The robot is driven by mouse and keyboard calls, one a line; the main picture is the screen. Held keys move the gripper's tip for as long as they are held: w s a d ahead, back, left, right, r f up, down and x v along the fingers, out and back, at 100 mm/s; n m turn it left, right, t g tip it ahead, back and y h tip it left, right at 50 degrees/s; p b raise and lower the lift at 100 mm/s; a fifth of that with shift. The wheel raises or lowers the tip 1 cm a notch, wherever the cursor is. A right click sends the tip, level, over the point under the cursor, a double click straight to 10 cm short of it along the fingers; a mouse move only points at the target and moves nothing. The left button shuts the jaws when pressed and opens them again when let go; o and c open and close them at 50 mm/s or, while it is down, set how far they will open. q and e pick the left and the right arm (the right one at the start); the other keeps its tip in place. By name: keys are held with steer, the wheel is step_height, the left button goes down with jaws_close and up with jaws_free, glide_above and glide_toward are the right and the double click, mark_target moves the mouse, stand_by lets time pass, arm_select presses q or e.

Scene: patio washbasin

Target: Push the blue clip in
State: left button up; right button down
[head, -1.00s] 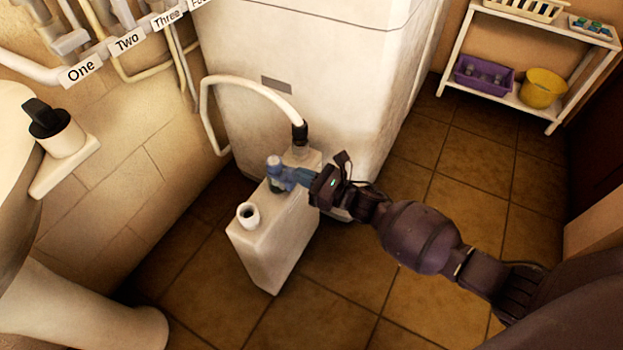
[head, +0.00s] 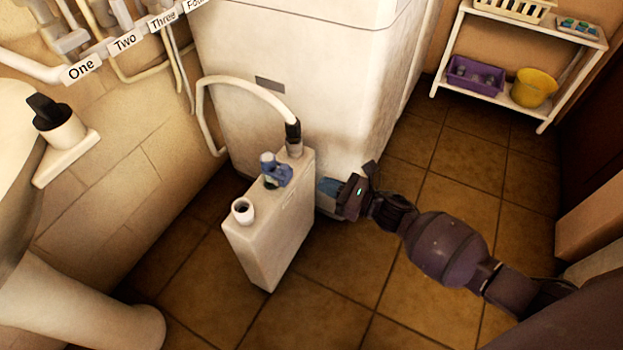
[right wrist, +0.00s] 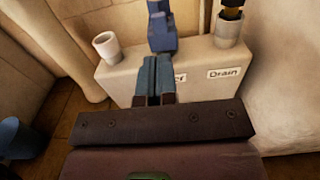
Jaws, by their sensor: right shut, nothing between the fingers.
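The blue clip (head: 276,173) sits on the middle fitting on top of a narrow white box (head: 272,240). It also shows in the right wrist view (right wrist: 162,28), straight beyond my fingertips. How deep it sits cannot be told. My right gripper (head: 324,190) is shut and empty, with its blue fingers together, to the right of the box and apart from the clip in the head view. In the right wrist view the shut fingers (right wrist: 154,76) point at the clip and hide part of a label below it. My left gripper is not in view.
An open white spout (head: 243,209) stands at the box's near end. A white hose with a black connector (head: 293,132) enters the far end, above a "Drain" label (right wrist: 226,73). A large white cabinet (head: 300,60) stands behind. Tiled floor is free at right, before a shelf (head: 500,93).

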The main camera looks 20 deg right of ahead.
steer(key=v, duration=0.5)
steer(key=shift+s+d, duration=0.1)
stand_by(0.5)
